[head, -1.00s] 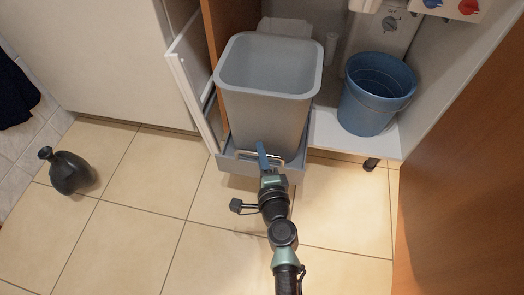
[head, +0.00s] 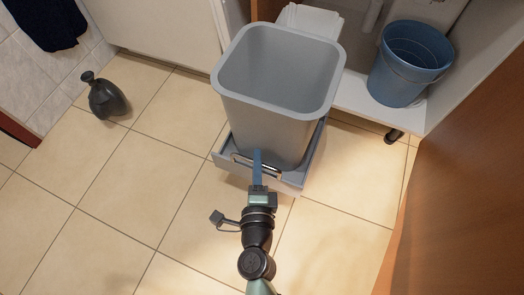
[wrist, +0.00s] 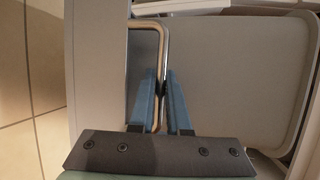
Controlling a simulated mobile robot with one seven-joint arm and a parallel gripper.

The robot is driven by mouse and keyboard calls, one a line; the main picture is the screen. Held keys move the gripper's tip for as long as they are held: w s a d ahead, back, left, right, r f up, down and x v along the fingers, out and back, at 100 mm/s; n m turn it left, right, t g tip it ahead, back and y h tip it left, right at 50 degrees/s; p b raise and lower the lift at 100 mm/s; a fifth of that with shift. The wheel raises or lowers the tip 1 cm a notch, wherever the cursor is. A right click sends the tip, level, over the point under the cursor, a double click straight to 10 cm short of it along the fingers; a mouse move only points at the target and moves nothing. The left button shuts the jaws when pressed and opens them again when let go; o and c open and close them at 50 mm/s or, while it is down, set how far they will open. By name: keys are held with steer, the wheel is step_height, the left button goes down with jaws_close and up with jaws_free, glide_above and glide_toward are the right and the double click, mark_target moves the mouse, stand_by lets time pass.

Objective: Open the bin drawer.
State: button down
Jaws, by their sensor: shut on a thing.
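The bin drawer (head: 223,160) is a low grey tray with a metal bar handle (head: 243,163) across its front. It is pulled out of the cabinet, over the tiled floor. A tall grey bin (head: 262,120) stands upright in it, open at the top. My gripper (head: 257,156) is at the drawer's front. In the wrist view my gripper's blue fingers (wrist: 162,88) are closed around the metal handle (wrist: 148,24), one on each side of the bar. The back part of the drawer is hidden by the bin.
A blue bucket (head: 410,64) stands on the white cabinet floor at the right. A brown door (head: 455,200) stands at the right edge. A dark bottle-like vessel (head: 106,98) is on the floor at the left. The tiles (head: 90,230) at the front left are clear.

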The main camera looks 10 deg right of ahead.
steer(key=shift+s+a, duration=0.1)
steer(key=c, duration=0.9)
jaws_free()
steer(key=p+v, duration=0.2)
steer(key=v, duration=1.1)
